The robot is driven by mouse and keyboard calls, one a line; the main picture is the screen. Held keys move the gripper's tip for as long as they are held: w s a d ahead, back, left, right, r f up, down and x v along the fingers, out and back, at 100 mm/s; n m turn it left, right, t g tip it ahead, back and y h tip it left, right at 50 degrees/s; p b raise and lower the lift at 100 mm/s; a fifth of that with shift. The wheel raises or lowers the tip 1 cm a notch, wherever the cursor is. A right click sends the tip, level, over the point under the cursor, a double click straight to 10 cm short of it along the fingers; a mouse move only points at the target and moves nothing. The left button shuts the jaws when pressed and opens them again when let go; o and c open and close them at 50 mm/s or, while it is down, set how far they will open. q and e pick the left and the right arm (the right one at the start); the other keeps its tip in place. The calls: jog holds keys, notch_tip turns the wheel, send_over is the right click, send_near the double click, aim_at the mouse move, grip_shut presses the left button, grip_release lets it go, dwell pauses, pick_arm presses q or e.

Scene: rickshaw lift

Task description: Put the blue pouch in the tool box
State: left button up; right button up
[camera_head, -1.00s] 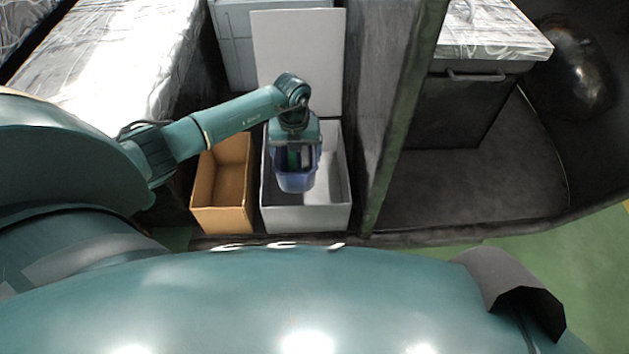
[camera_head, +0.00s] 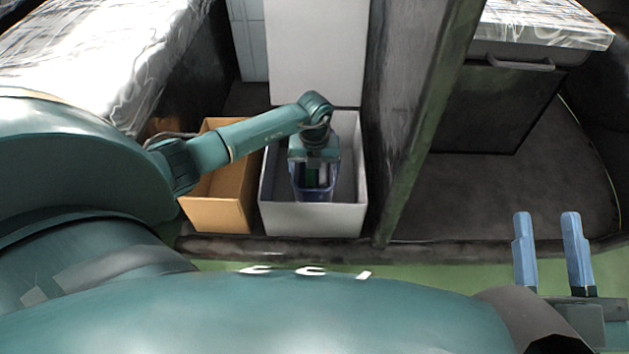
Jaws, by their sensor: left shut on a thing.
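The tool box appears to be the light grey box (camera_head: 312,219), open at the top, with a raised pale lid (camera_head: 316,50) behind it. The blue pouch (camera_head: 318,195) is over or within the box opening, near its front wall; whether it touches the floor cannot be told. My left gripper (camera_head: 315,172) points down and is shut on the pouch, hiding its upper part. Something green and white shows between the gripper and the pouch. My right gripper (camera_head: 550,248) is at the lower right, away from the box, its two blue fingers apart and empty.
An orange-brown open box (camera_head: 218,214) stands just left of the grey box. A dark green post (camera_head: 427,125) rises close on its right. A plastic-covered bed or counter (camera_head: 95,55) is at the left. The grey floor (camera_head: 500,195) right of the post is clear.

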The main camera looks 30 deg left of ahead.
pick_arm(q)
notch_tip(320, 180, down, 4)
jog(key=b, duration=0.3)
jog(key=shift+r, duration=0.15)
pick_arm(e)
jog(key=r+n+y, duration=0.2)
jog(key=r+n, duration=0.1)
jog(key=r+n+t+y, duration=0.1)
jog(key=y, duration=0.1)
jog(key=shift+d+r, duration=0.25)
jog(key=shift+r, duration=0.05)
pick_arm(q)
jog(key=o, duration=0.9)
jog(key=shift+c, duration=0.2)
pick_arm(e)
jog(key=shift+n+y, duration=0.3)
jog(key=shift+n, duration=0.1)
jog(key=shift+r, duration=0.15)
